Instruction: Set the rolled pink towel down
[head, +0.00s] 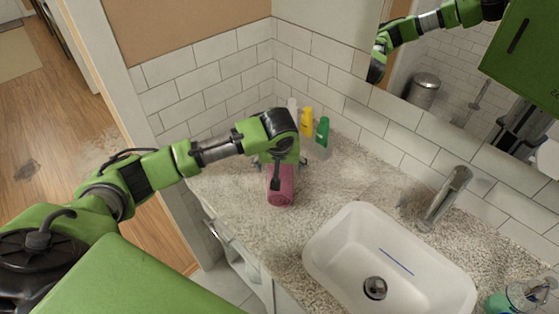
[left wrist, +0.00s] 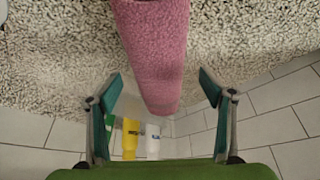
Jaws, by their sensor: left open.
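The rolled pink towel (head: 282,190) lies on the speckled counter (head: 240,205), left of the sink, with one rolled end facing the head camera. My left gripper (head: 277,163) is above its far part and hides some of it. In the left wrist view the towel (left wrist: 158,55) runs down between the two spread fingers of my left gripper (left wrist: 161,92). There is a gap between the towel and each finger, so the gripper is open and not holding it. My right gripper does not show.
White, yellow (head: 306,122) and green (head: 322,132) bottles stand just behind the gripper, near the tiled wall. A white sink (head: 335,245) and a tap (head: 447,198) are to the right. The counter between towel and sink is clear. A mirror hangs above.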

